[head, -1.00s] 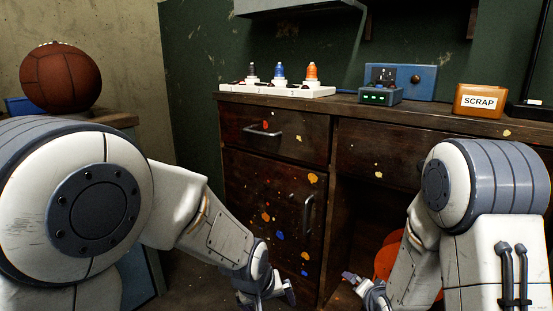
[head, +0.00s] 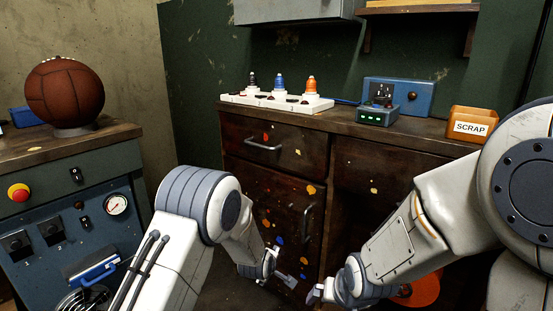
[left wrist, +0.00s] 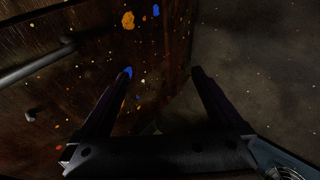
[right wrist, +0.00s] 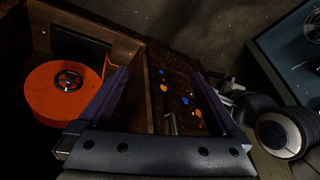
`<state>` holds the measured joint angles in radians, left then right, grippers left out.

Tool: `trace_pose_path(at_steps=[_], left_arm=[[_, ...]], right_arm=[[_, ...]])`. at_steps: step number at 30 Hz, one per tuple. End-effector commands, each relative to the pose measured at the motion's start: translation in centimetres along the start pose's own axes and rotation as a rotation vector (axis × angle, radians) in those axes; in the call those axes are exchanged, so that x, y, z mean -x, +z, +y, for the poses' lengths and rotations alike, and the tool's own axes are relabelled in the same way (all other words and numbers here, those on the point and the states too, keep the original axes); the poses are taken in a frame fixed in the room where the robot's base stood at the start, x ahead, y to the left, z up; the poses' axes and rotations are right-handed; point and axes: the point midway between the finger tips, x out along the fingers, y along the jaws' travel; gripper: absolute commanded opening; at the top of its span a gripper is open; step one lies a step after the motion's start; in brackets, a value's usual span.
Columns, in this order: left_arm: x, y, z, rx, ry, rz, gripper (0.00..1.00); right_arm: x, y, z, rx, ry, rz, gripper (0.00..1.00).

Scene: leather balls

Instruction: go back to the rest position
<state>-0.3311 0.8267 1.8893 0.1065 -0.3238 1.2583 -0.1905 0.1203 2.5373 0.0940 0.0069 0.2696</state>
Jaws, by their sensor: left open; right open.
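My left gripper (head: 283,277) hangs low in front of the paint-spotted cabinet door in the head view. In the left wrist view its two fingers (left wrist: 162,72) stand apart with nothing between them. My right gripper (head: 318,292) is low in front of the cabinet's open bay. In the right wrist view its fingers (right wrist: 165,95) are spread and empty. Both arms are bent downward, and the two grippers are close to each other in the head view.
A brown leather ball (head: 64,92) sits on a stand on the left machine bench (head: 95,145). The workbench holds a white strip with spools (head: 275,102), a small box (head: 378,115) with green lights and a SCRAP bin (head: 472,124). An orange reel (right wrist: 62,90) lies in the bay.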

Motion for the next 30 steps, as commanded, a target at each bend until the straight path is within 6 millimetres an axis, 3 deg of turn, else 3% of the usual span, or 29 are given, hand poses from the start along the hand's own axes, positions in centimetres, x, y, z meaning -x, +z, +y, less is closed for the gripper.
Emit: trace_pose_path(at_steps=[1, 13, 30], left_arm=[[-0.4, 0.0, 0.5, 0.037, 0.013, 0.005, 1.00], [-4.7, -0.1, 2.2, 0.369, 0.168, 0.028, 1.00], [-8.2, 0.4, 1.5, 0.794, 0.382, -0.014, 1.00]], right_arm=[[1.2, -0.1, -0.5, 0.017, -0.002, -0.009, 1.00], [6.7, 1.1, -3.3, 0.158, -0.015, -0.099, 1.00], [14.1, 3.1, -6.2, 0.343, -0.039, -0.214, 1.00]])
